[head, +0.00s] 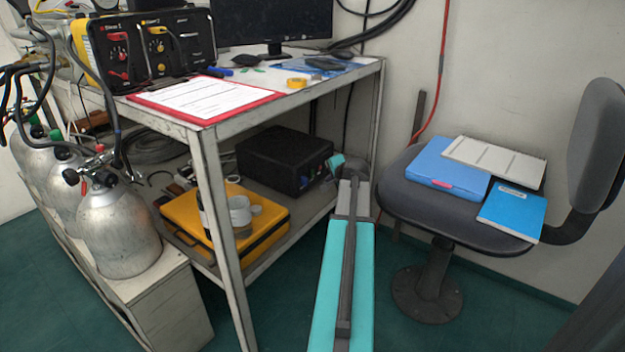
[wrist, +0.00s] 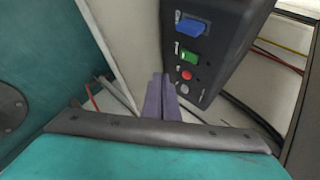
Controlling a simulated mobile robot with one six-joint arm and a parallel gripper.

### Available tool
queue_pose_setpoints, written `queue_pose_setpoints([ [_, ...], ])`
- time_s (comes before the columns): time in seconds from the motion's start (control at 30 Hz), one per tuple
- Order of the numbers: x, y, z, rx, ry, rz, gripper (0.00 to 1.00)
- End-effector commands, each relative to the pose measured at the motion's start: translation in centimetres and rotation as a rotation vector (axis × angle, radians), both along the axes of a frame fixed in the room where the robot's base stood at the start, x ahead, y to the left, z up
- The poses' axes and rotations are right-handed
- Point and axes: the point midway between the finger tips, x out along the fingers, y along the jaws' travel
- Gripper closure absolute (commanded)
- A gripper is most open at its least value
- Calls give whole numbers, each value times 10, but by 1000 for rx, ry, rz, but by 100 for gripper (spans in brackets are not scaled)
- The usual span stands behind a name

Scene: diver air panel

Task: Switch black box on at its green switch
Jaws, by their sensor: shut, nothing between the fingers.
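The black box (head: 283,160) sits on the lower shelf of the workbench, its front panel facing right. In the wrist view the black box (wrist: 222,32) fills the upper right, tilted. Its green switch (wrist: 189,57) lies on the front panel, between a blue connector (wrist: 193,27) and a red button (wrist: 186,75). A round grey knob (wrist: 183,88) is below the red one. My gripper (wrist: 160,78) is shut and empty, its fingertips just left of the panel's lower part, below and left of the green switch. Contact cannot be made out. In the head view my arm hides the fingertips.
A bench leg (head: 222,235) stands left of my arm. A chair (head: 450,210) with folders is to the right. Metal cylinders (head: 115,228) stand at left.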

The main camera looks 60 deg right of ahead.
Motion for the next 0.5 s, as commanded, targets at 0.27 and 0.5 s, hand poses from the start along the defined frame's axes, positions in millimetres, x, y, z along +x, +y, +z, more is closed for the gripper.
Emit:
queue_pose_setpoints([
  [0.27,26,-1,-1,0,0,0,100],
  [0.5,36,-1,-4,-1,0,-1,100],
])
